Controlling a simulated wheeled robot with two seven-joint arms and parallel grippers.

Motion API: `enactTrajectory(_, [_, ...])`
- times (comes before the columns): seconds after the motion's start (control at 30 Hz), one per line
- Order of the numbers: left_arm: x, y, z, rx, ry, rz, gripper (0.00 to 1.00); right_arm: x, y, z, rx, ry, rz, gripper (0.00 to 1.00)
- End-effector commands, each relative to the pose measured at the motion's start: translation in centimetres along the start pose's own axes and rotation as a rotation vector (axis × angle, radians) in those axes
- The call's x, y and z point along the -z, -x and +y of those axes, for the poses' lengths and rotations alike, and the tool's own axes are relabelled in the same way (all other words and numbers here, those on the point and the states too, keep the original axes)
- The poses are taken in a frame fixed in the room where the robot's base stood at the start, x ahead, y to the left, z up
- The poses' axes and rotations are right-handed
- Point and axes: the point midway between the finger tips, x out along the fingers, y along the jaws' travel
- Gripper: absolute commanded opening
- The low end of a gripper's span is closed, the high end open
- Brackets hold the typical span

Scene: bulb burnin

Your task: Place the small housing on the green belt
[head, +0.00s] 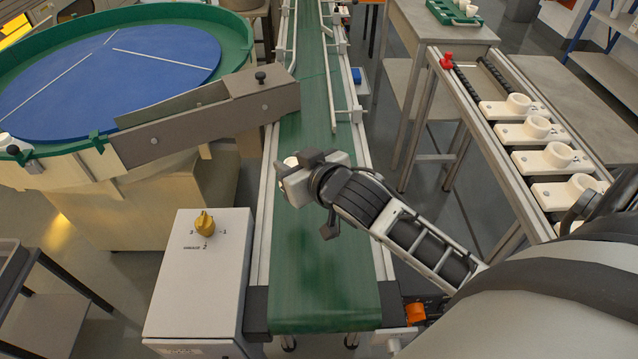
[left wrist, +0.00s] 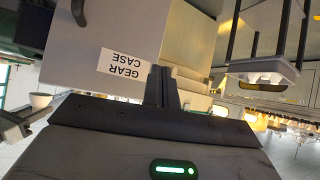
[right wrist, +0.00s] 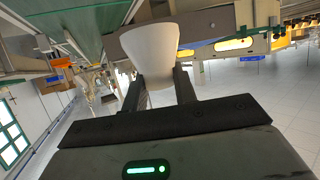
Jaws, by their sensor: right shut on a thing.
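My right gripper (right wrist: 160,85) is shut on the small housing (right wrist: 152,50), a smooth white cup-like piece that flares away from the fingers. In the head view my right gripper (head: 289,172) is over the green belt (head: 322,285), and only a small white part of the housing (head: 291,161) shows past it. I cannot tell whether the housing touches the belt. My left gripper (left wrist: 162,88) has its fingers together with nothing between them; it is outside the head view.
A blue round table (head: 110,60) with a green rim and a grey chute (head: 205,120) lie left of the belt. A white box with a yellow knob (head: 205,222) stands front left. White holders (head: 545,160) line a rack at right. A "GEAR CASE" label (left wrist: 125,72) shows near my left gripper.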

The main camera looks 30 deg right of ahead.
Motion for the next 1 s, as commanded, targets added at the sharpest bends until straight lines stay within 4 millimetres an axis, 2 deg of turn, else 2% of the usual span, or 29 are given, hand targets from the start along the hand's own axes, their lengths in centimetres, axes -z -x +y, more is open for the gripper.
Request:
enactTrajectory(0.03, [0.2,0.0,0.0,0.001,-0.001,0.004,0.0,-0.6,-0.3,1.5,-0.004,0.008,-0.004,0.06])
enactTrajectory(0.1, [0.2,-0.2,-0.1,0.001,-0.002,0.009,0.0,-2.1,-1.0,2.6,-0.003,0.003,-0.007,0.06])
enactTrajectory(0.3, [0.2,-0.5,-0.1,0.002,-0.003,0.013,0.0,-4.5,-2.3,4.9,0.0,0.0,-0.001,0.06])
enactTrajectory(0.47, [0.3,-0.5,-0.1,0.001,-0.003,0.014,0.0,-5.3,-2.7,5.6,0.0,0.0,-0.001,0.06])
enactTrajectory(0.57, [0.3,-0.6,-0.1,0.001,-0.002,0.016,0.0,-6.4,-3.2,6.5,-0.001,0.0,-0.003,0.06])
enactTrajectory(0.73, [0.5,-0.6,-0.1,0.0,-0.001,0.022,0.0,-8.5,-4.0,6.3,0.0,-0.001,-0.002,0.06])
enactTrajectory(1.0, [0.5,-0.5,0.0,-0.001,-0.001,0.023,0.0,-8.7,-4.2,6.2,0.002,0.0,0.001,0.06])
